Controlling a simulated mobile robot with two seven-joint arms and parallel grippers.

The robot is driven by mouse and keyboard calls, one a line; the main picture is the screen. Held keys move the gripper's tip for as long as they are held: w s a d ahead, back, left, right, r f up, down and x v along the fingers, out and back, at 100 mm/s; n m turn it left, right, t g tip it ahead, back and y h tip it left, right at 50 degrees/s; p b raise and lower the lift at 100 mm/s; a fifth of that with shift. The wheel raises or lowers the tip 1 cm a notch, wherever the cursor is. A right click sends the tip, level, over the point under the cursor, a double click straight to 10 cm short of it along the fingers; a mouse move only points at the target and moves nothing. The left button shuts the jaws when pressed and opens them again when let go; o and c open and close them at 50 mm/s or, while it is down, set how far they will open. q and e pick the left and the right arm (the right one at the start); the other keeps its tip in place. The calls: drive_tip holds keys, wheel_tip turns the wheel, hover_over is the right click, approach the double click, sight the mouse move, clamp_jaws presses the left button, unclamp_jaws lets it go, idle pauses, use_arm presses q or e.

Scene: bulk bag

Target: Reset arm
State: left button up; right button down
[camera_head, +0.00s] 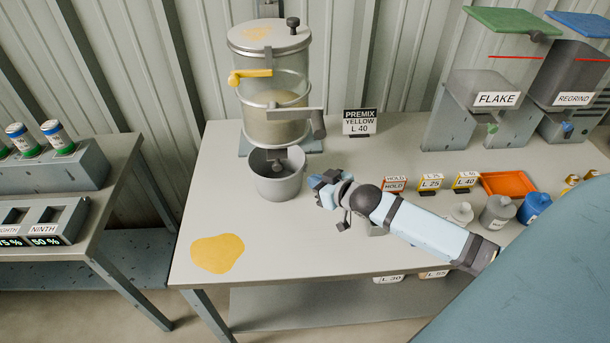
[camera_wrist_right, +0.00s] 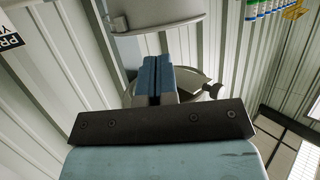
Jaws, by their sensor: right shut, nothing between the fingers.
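My right gripper (camera_head: 318,181) is above the table (camera_head: 225,180), to the right of a grey metal pot (camera_head: 278,186) and apart from it. Its two blue fingers are shut together with nothing between them, as the right wrist view (camera_wrist_right: 156,75) also shows. The right arm reaches in from the right side. My left gripper is not in view. The pot stands under a clear-walled dispenser (camera_head: 268,60) with a yellow handle and pale contents.
A PREMIX YELLOW sign (camera_head: 361,121) stands behind the gripper. FLAKE (camera_head: 485,105) and REGRIND (camera_head: 570,80) bins stand at the back right. Small label signs, an orange tray (camera_head: 508,184) and bottles (camera_head: 497,211) lie right. A yellow patch (camera_head: 217,253) marks the front left.

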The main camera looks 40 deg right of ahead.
drive_tip(key=s+d, duration=0.1)
drive_tip(key=s, duration=0.6)
drive_tip(key=shift+d+b, duration=0.15)
drive_tip(key=shift+b, duration=0.25)
drive_tip(key=shift+g, duration=0.9)
drive_tip(key=s+a+f, duration=0.2)
drive_tip(key=a+f, duration=0.1)
drive_tip(key=s+a+f, duration=0.2)
drive_tip(key=s+a, duration=0.1)
drive_tip(key=s+a+f, duration=0.2)
drive_tip(key=a+f, duration=0.1)
drive_tip(key=shift+s+a+f+p, duration=0.3)
drive_tip(key=shift+s+f, duration=0.05)
drive_tip(key=s+a+f+n+g, duration=0.1)
drive_tip(key=s+a+f, duration=0.3)
drive_tip(key=a, duration=0.5)
drive_tip(key=shift+s+a+y, duration=0.3)
drive_tip(key=shift+s+y, duration=0.1)
drive_tip(key=shift+s, duration=0.75)
